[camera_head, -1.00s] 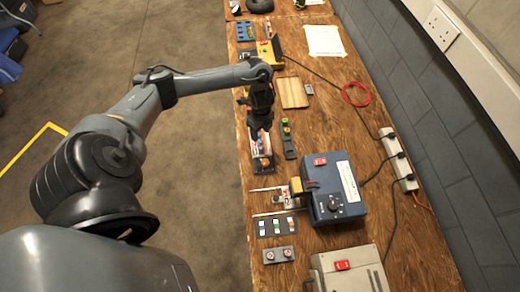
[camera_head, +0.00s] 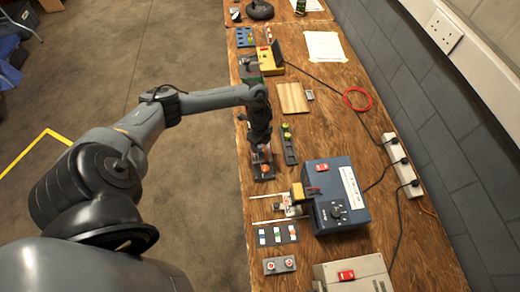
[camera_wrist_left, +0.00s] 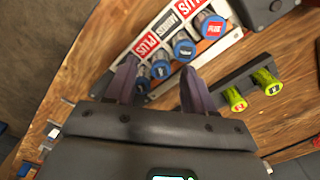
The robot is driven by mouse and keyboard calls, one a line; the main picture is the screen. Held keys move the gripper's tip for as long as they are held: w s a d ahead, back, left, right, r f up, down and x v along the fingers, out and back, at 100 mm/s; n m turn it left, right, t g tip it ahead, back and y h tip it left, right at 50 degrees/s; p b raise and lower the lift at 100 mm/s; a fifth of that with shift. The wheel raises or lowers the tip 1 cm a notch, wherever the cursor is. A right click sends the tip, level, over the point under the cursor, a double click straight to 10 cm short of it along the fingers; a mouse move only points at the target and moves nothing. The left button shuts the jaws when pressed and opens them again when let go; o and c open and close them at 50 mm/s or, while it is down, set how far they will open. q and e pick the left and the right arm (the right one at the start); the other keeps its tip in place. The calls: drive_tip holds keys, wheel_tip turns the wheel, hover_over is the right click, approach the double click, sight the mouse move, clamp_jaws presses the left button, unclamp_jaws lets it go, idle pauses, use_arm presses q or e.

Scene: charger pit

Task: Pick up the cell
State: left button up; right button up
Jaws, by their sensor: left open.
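Several cells with blue ends, one of them a cell with a red mark (camera_wrist_left: 211,27), stand or lie in a white-edged rack (camera_wrist_left: 245,35) marked PLUS and MINUS in the left wrist view. My left gripper (camera_wrist_left: 158,68) is open, its two dark fingers on either side of the nearer blue-ended cells (camera_wrist_left: 160,70). I cannot tell whether the fingers touch them. In the head view my left gripper (camera_head: 262,148) hangs over the rack (camera_head: 264,175) and hides most of it. Two yellow-green cells (camera_wrist_left: 250,90) sit in a separate black holder beside it. My right gripper does not show.
A blue box (camera_head: 340,215) with a dial stands nearer the viewer on the wooden bench. A yellow device (camera_head: 271,66) and a wooden board (camera_head: 293,97) lie farther off. A red cable loop (camera_head: 357,98) and a white power strip (camera_head: 401,165) lie near the wall.

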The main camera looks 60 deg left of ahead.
use_arm(q)
drive_tip(key=shift+f, duration=0.8)
clamp_jaws()
drive_tip(key=shift+r, duration=0.15)
